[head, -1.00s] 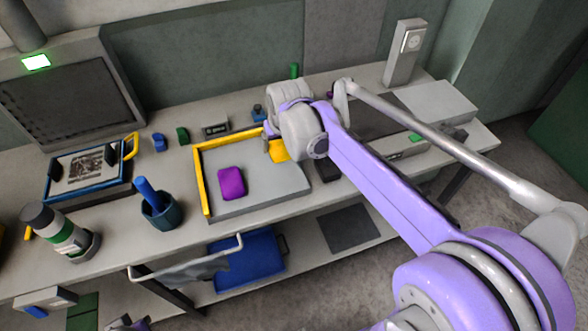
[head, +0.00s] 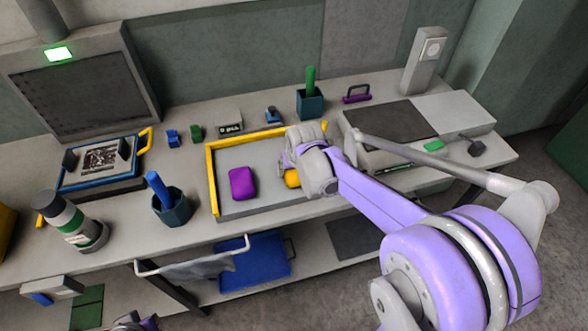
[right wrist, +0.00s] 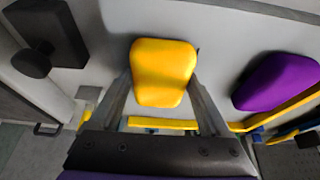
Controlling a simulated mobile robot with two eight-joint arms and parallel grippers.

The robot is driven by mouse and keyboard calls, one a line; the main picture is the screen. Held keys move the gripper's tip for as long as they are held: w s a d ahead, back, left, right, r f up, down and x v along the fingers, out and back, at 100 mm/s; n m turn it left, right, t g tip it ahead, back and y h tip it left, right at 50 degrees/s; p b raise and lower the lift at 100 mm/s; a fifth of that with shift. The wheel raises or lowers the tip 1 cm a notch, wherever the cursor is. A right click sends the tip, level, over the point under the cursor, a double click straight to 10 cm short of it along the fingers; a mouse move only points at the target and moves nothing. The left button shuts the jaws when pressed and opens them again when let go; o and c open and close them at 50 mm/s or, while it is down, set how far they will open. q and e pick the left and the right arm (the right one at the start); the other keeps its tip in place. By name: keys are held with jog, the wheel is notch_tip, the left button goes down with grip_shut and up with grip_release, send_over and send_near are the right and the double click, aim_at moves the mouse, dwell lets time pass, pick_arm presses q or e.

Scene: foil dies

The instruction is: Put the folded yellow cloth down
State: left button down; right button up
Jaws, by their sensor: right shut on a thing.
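The folded yellow cloth (head: 292,178) is in my right gripper (head: 289,166), over the right part of a grey tray (head: 268,205) with yellow rails at its left and back. In the right wrist view the cloth (right wrist: 163,65) sits between the two fingers (right wrist: 160,90), which are shut on it. I cannot tell whether it touches the tray. A folded purple cloth (head: 242,183) lies in the tray left of the gripper, and it also shows in the right wrist view (right wrist: 278,82). A grey and purple part at the bottom edge looks like my left gripper (head: 133,322), mostly cut off.
A dark blue cup (head: 172,206) with a blue handle stands left of the tray, and a bottle (head: 66,218) further left. Behind are a green-handled pot (head: 310,103), a purple handle (head: 356,94) and small blocks. A grey machine (head: 395,125) stands at the right.

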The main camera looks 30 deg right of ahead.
jog(key=shift+f, duration=0.25)
jog(key=o, duration=1)
jog(key=shift+s, duration=0.2)
